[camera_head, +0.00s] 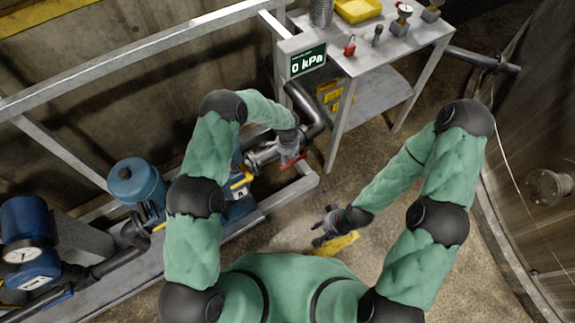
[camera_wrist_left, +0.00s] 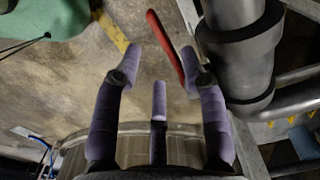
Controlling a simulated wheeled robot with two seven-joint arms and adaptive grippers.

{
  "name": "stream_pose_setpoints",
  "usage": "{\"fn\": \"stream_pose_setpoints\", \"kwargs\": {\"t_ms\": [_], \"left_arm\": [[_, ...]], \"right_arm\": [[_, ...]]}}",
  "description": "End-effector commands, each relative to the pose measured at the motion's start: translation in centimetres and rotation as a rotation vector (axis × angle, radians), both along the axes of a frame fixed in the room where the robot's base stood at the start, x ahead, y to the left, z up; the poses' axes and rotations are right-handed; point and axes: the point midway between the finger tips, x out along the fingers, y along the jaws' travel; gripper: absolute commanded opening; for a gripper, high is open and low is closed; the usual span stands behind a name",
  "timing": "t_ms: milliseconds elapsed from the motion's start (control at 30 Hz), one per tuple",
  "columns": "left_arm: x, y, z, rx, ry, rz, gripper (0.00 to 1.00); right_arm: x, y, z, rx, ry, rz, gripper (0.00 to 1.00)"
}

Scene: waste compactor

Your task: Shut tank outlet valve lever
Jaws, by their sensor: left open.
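A red valve lever (camera_head: 291,163) sits at the dark pipe beside the metal frame. In the left wrist view the red lever (camera_wrist_left: 165,45) runs slantwise between the fingers, nearer the right-hand finger; I cannot tell whether they touch. My left gripper (camera_head: 290,148) is right at the lever and partly hides the valve. Its fingers (camera_wrist_left: 160,64) are spread open around the lever. A thick grey pipe (camera_wrist_left: 238,50) stands close to the right-hand finger. My right gripper (camera_head: 322,226) hangs low over the floor, away from the valve, with its fingers apart and empty.
A metal table (camera_head: 375,50) with a red padlock (camera_head: 350,44) stands behind. Blue pumps (camera_head: 137,183) and yellow-handled valves line the left. A large tank (camera_head: 535,150) is at the right. Open floor lies between.

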Motion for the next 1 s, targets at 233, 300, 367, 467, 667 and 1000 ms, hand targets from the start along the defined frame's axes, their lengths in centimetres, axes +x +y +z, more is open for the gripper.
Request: {"fn": "stream_pose_setpoints", "kwargs": {"t_ms": [233, 300, 367, 467, 667, 1000], "left_arm": [[0.0, 0.0, -4.4, -0.001, 0.001, 0.002, 0.42], [0.0, 0.0, -5.1, -0.001, 0.001, 0.002, 0.42], [-0.1, 0.0, -5.6, -0.001, 0.001, 0.002, 0.42], [-0.1, 0.0, -6.1, -0.001, 0.002, 0.002, 0.42], [0.0, 0.0, -6.2, -0.001, 0.0, 0.002, 0.42], [-0.1, 0.0, -6.2, -0.001, 0.0, 0.002, 0.0]], "right_arm": [[0.0, 0.0, -1.4, 0.0, 0.0, 0.0, 0.4], [0.0, 0.0, -1.6, 0.0, 0.0, 0.0, 0.4], [0.0, 0.0, -1.7, 0.0, 0.0, 0.0, 0.4], [0.0, 0.0, -1.8, 0.0, 0.0, 0.0, 0.4], [0.0, 0.0, -1.8, 0.0, 0.0, 0.0, 0.4], [0.0, 0.0, -1.8, 0.0, 0.0, 0.0, 0.4]]}}
